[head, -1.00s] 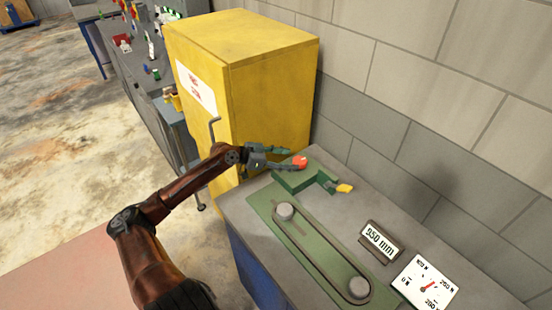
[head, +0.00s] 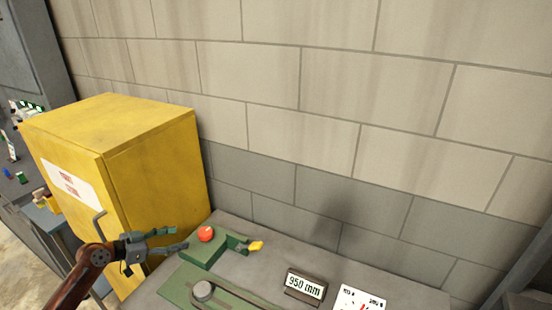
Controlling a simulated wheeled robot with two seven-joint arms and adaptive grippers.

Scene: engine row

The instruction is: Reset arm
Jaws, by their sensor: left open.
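My left gripper (head: 172,242) comes in from the lower left and is open, with nothing between its fingers. Its fingertips are just left of a red ball-shaped knob (head: 206,233) that sits on a green block (head: 203,250). I cannot tell whether a finger touches the block. A green arm with a yellow tip (head: 255,246) sticks out to the right of the block. A green plate with a grey pulley (head: 203,290) and belt lies in front, cut off by the lower edge. My right gripper is not in view.
A grey bench top (head: 262,266) bears the device, a "950 mm" display (head: 304,287) and a white dial card (head: 360,300). A yellow cabinet (head: 150,165) stands close behind my left arm. A block wall (head: 330,110) closes off the back.

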